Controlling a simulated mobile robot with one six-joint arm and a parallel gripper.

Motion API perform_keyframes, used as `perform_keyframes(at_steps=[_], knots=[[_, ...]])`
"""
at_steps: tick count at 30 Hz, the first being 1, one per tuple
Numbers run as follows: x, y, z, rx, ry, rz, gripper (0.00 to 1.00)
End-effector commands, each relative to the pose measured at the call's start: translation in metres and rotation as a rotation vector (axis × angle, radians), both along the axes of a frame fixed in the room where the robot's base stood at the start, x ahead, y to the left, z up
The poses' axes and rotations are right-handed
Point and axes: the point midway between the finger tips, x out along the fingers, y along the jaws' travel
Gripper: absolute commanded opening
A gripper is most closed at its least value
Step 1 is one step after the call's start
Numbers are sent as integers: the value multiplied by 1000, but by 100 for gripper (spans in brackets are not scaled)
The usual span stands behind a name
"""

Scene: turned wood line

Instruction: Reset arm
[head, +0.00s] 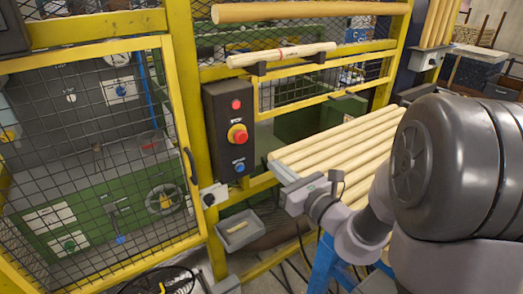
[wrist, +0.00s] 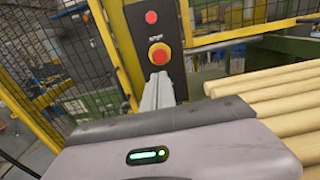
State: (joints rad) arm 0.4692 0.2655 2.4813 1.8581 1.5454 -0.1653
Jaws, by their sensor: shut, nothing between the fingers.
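My gripper (head: 282,171) is in front of the yellow machine frame, at the left ends of the stacked wooden rods. Its narrow grey fingers (wrist: 158,90) are together with nothing between them, and in the wrist view they point at the black control box. My arm reaches in from the right and hides part of the rods. The control box (head: 229,140) has a red button at the top, a red mushroom button on a yellow collar (head: 238,134) and a blue button at the bottom. In the wrist view the mushroom button (wrist: 159,54) shows just above the fingertips.
Wooden rods (head: 340,147) lie side by side close to my gripper. A mesh door (head: 100,150) in a yellow frame is shut at left. A grey tray (head: 240,230) with a small wood piece hangs below the box. One rod (head: 280,55) rests on brackets above.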

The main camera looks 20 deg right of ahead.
Motion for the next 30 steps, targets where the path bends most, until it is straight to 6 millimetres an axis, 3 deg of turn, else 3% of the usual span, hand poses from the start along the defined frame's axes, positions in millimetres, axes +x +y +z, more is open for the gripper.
perform_keyframes(at_steps=[2, 4, 5, 7, 9, 11, 12, 14, 15, 18, 20, 24, 30], knots=[[-1, 3, 1, -5, -1, 9, 0], [-6, 22, 7, -46, -6, 74, 0], [-12, 38, 12, -80, -11, 128, 0], [-39, 90, 22, -222, -25, 318, 0], [-88, 147, 24, -449, -50, 565, 0], [-142, 180, 14, -716, -81, 787, 0], [-179, 189, 2, -940, -108, 930, 0], [-221, 178, -16, -1281, -152, 1089, 0], [-238, 163, -24, -1492, -180, 1156, 0], [-253, 122, -24, -1911, -235, 1221, 0], [-254, 105, -19, -2073, -254, 1225, 0], [-254, 89, -14, -2212, -265, 1222, 0], [-254, 89, -14, -2208, -263, 1224, 0]])
